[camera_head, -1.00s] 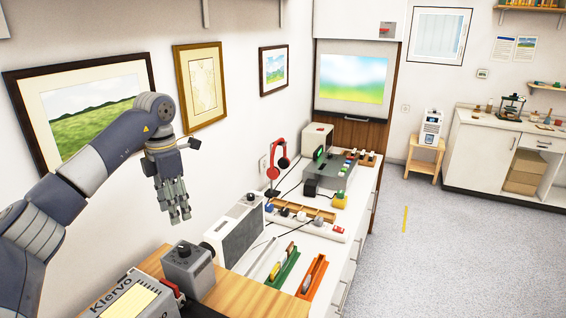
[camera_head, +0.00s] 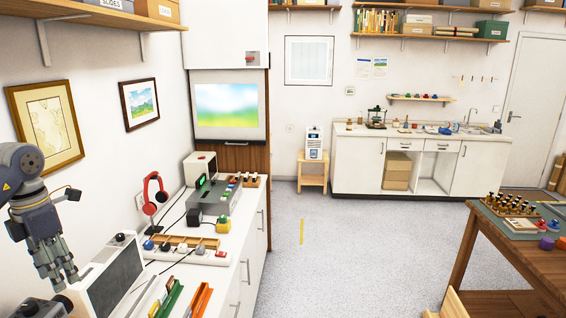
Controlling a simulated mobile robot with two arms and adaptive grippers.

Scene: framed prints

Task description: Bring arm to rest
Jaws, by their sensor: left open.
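My left gripper (camera_head: 62,274) hangs at the left edge of the head view with its fingers pointing down. Its fingers are apart and nothing shows between them. It is in front of the left wall, close in the picture to a white box-shaped device (camera_head: 112,278) on the counter; whether they touch I cannot tell. Part of my left arm (camera_head: 18,168) shows above it, cut off by the picture's edge. My right gripper does not show.
The white counter (camera_head: 240,240) along the left wall holds red headphones (camera_head: 151,193), a grey device (camera_head: 212,197), and green and orange trays (camera_head: 200,300). A wooden table (camera_head: 490,250) stands at right. The floor (camera_head: 350,240) between is clear. Framed prints (camera_head: 46,124) hang on the left wall.

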